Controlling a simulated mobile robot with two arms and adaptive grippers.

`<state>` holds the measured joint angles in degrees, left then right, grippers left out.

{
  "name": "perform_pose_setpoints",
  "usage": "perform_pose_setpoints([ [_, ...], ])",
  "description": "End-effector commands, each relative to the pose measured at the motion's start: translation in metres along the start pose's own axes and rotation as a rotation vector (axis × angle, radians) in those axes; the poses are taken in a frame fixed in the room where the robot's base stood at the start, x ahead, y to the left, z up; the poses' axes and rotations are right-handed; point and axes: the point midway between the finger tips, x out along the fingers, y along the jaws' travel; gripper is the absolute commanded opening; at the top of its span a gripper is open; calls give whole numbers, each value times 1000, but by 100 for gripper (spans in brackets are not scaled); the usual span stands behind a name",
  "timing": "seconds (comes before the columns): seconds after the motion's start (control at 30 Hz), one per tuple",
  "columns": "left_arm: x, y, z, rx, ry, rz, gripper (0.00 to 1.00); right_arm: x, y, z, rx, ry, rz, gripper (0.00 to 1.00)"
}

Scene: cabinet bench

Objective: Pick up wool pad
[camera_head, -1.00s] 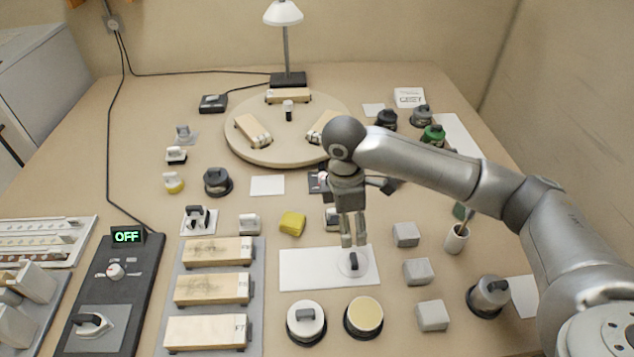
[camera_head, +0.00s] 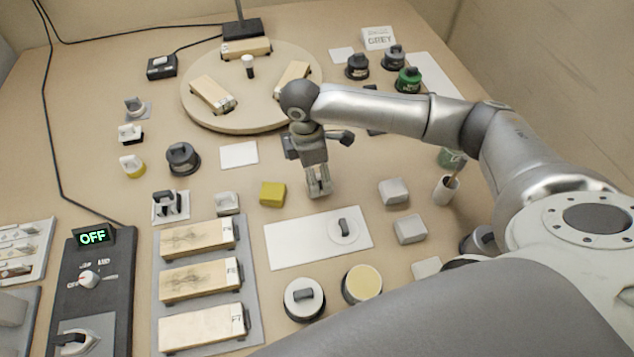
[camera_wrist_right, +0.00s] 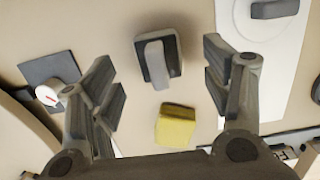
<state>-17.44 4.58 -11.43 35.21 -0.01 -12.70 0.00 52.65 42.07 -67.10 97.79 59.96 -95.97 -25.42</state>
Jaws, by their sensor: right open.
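In the right wrist view, a small block-like pad with a grey handle and dark base (camera_wrist_right: 158,60) lies between and beyond my open fingers. My right gripper (camera_wrist_right: 168,88) is empty and above it. In the head view, the right gripper (camera_head: 319,188) points down just right of a yellow block (camera_head: 272,194) and hides that handled pad. The yellow block also shows in the wrist view (camera_wrist_right: 175,126). A round whitish pad with a dark handle (camera_head: 344,229) lies on a white card (camera_head: 290,245). I cannot tell which one is the wool pad. My left gripper is out of view.
A white-topped handled disc (camera_head: 304,299) and a cream-topped disc (camera_head: 362,284) stand in front of the card. Grey blocks (camera_head: 394,192) are at right. A turntable (camera_head: 200,120) with wooden blocks stands behind. A board with planks (camera_head: 252,290) lies at front left.

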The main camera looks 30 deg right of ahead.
Motion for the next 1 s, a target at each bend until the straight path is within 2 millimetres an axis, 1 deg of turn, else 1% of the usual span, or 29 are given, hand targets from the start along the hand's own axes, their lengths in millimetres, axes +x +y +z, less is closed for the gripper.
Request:
perform_pose_setpoints([
  [0.03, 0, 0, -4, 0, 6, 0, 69, 9, 1, 0, 0, -4, -3, 71],
  [0.2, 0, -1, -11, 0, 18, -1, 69, 33, 1, -1, 0, -3, -3, 71],
  [0.3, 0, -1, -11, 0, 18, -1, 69, 38, 2, -1, 0, -2, 0, 71],
  [0.5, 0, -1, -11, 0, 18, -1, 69, 39, 2, -1, 0, -2, 0, 71],
  [0.53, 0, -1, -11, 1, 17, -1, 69, 39, 2, -1, 0, -2, 0, 70],
  [0.87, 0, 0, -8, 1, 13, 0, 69, 38, 2, -1, -1, -2, 0, 28],
  [0.9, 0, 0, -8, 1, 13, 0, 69, 38, 2, -1, -1, -2, 0, 26],
  [1.0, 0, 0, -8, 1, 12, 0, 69, 38, 2, -1, -1, -1, 0, 26],
])
